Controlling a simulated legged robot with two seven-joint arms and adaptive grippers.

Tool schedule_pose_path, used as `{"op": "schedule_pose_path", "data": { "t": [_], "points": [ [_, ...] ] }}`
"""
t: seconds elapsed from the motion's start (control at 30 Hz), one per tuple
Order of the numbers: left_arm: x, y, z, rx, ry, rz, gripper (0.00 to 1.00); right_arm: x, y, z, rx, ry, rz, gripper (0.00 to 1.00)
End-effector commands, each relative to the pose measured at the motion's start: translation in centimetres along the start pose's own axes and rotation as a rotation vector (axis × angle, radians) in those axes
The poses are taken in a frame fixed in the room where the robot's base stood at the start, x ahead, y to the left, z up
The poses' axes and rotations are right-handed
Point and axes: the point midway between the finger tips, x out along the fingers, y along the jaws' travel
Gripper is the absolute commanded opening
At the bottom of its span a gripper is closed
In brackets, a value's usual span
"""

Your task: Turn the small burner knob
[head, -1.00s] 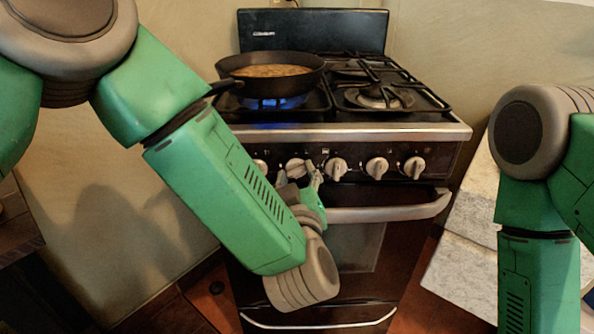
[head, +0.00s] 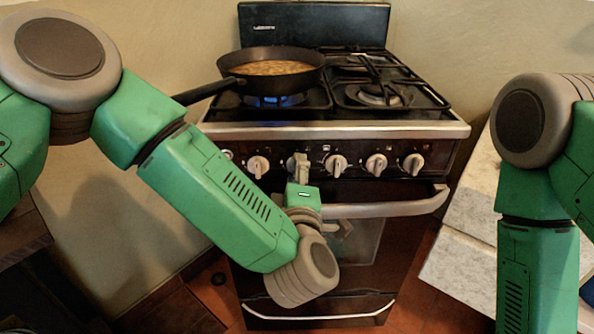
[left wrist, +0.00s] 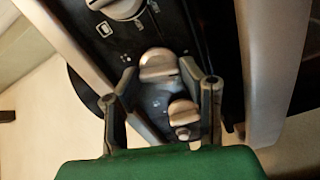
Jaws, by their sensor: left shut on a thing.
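The black stove carries a row of light knobs on its front panel. My left gripper (head: 298,178) is at the third visible knob from the left (head: 298,162). In the left wrist view, the fingers (left wrist: 160,80) are closed on either side of a rounded knob (left wrist: 158,64). A smaller knob (left wrist: 184,112) lies nearer the palm, and another knob (left wrist: 117,6) is at the top. In the head view, the palm partly hides the fingertips. I cannot tell from markings which burner the held knob serves. My right gripper is out of view; only its arm shows at the right.
A pan of food (head: 270,68) sits over a lit blue flame (head: 273,101) at the front left; its handle points left. The oven handle (head: 385,207) juts out just below the knobs, close to my left wrist. A pale counter (head: 465,225) stands right of the stove.

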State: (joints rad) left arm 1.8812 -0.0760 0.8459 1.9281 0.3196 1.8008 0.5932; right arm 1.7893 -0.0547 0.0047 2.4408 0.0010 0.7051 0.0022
Motion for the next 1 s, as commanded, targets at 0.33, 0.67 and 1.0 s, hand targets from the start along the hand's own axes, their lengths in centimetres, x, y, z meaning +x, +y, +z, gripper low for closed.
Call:
{"op": "schedule_pose_path", "data": {
  "t": [0.33,0.67,1.0],
  "points": [
    [-0.19,-0.57,0.2,-0.177,-0.007,-0.014,0.06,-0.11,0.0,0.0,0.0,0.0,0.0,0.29],
    [-0.18,-0.59,0.18,-0.226,-0.007,-0.013,0.06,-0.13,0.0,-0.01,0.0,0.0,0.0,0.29],
    [-0.18,-0.63,0.18,-0.225,-0.006,-0.014,0.38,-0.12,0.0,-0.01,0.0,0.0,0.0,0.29]
  ]
}}
